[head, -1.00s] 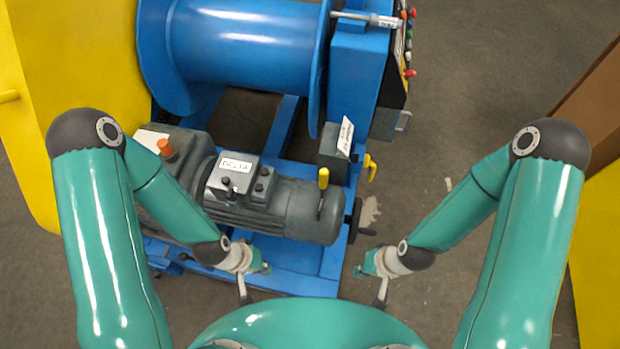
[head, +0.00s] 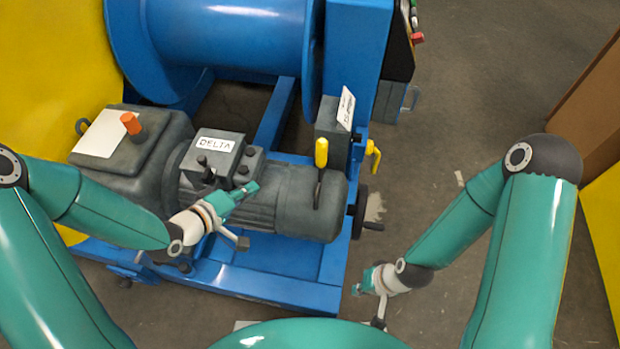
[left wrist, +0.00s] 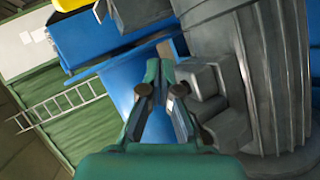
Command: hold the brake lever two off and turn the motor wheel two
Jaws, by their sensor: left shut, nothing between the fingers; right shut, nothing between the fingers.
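A dark grey finned motor (head: 290,215) marked DELTA sits on a blue frame. A brake lever with a yellow grip (head: 321,153) stands up from its right end. A black motor wheel (head: 360,208) with a small crank handle is at that end, seen nearly edge-on. No "two" marking is readable on either. My left gripper (head: 250,189) is shut and empty, over the motor's middle in the picture, left of the lever. In the left wrist view its fingers (left wrist: 160,65) are beside the motor's fins. My right gripper (head: 360,286) is shut and empty, below the wheel in the picture.
A blue drum (head: 225,35) is behind the motor. A gearbox (head: 145,150) with an orange knob is to its left. A second yellow lever (head: 374,157) is just right of the grey box (head: 333,125). Bare floor (head: 440,140) lies to the right.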

